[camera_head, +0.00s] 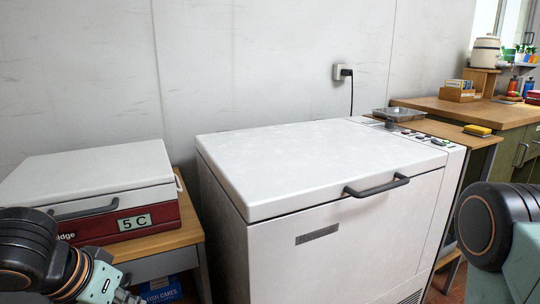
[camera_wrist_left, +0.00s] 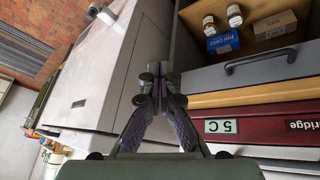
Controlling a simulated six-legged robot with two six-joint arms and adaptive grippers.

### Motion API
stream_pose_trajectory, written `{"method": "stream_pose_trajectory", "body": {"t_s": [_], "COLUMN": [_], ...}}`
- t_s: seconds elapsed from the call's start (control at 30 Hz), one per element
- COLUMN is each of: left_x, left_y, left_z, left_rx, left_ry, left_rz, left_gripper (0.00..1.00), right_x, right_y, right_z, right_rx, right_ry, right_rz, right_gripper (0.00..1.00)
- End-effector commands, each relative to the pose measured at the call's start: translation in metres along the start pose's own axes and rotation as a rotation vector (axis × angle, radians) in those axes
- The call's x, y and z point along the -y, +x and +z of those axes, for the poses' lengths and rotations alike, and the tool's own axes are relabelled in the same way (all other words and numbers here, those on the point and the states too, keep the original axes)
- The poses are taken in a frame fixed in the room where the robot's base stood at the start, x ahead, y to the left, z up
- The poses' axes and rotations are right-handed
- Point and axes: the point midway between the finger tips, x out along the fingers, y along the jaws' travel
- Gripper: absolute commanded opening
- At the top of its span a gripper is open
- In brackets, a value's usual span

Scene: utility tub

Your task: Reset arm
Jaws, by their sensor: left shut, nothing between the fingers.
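My left gripper (camera_wrist_left: 160,75) is shut and empty in the left wrist view, its two fingers meeting in the middle. It is in front of the white chest (camera_wrist_left: 118,75) and the open compartment beside it; I cannot tell the exact gap. In the head view my left arm shows at the lower left, in front of the red-and-white cooler (camera_head: 148,222), with the gripper cut off by the bottom edge. My right arm shows at the right edge as a dark joint and a pale green link; its gripper is out of view.
The white chest (camera_head: 310,160) stands centrally, lid closed. The cooler, marked "5 C", sits on a wooden stand (camera_head: 190,235). Below it are a blue box (camera_wrist_left: 223,42), a cardboard box (camera_wrist_left: 274,25) and two small bottles. A metal tray (camera_head: 398,114) and wooden counter (camera_head: 490,110) are right.

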Motion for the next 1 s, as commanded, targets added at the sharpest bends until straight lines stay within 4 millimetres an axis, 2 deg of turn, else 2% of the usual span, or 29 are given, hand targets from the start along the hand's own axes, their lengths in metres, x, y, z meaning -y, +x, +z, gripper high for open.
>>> {"method": "stream_pose_trajectory", "body": {"t_s": [0.1, 0.2, 0.3, 0.43, 0.53, 0.63, 0.77, 0.87, 1.0], "left_x": [-0.036, -0.061, -0.08, -0.092, -0.091, -0.082, -0.061, -0.042, -0.025], "left_y": [0.002, 0.004, 0.009, 0.02, 0.033, 0.05, 0.072, 0.084, 0.089], "left_z": [0.015, 0.022, 0.025, 0.026, 0.029, 0.037, 0.064, 0.097, 0.16], "left_rx": [0.066, 0.089, 0.09, 0.067, 0.046, 0.031, 0.044, 0.089, 0.208], "left_ry": [0.026, 0.018, -0.009, -0.063, -0.108, -0.145, -0.172, -0.174, -0.177], "left_rz": [0.154, 0.262, 0.336, 0.373, 0.349, 0.283, 0.141, 0.015, -0.125], "left_gripper": [0.0, 0.0, 0.0, 0.0, 0.0, 0.0, 0.0, 0.0, 0.0], "right_x": [0.0, 0.0, 0.0, 0.0, 0.0, 0.0, 0.0, 0.0, 0.001], "right_y": [-0.005, -0.01, -0.015, -0.022, -0.029, -0.036, -0.047, -0.056, -0.067], "right_z": [0.0, 0.0, 0.0, 0.0, 0.0, 0.0, 0.0, 0.0, 0.0], "right_rx": [0.0, 0.0, 0.0, 0.0, 0.0, 0.0, 0.0, 0.0, 0.0], "right_ry": [0.0, 0.0, 0.0, 0.0, 0.0, 0.0, 0.0, 0.0, 0.0], "right_rz": [0.0, 0.0, 0.0, 0.0, 0.0, 0.0, 0.0, 0.0, 0.0], "right_gripper": [0.4, 0.4, 0.4, 0.4, 0.4, 0.4, 0.4, 0.4, 0.4]}}
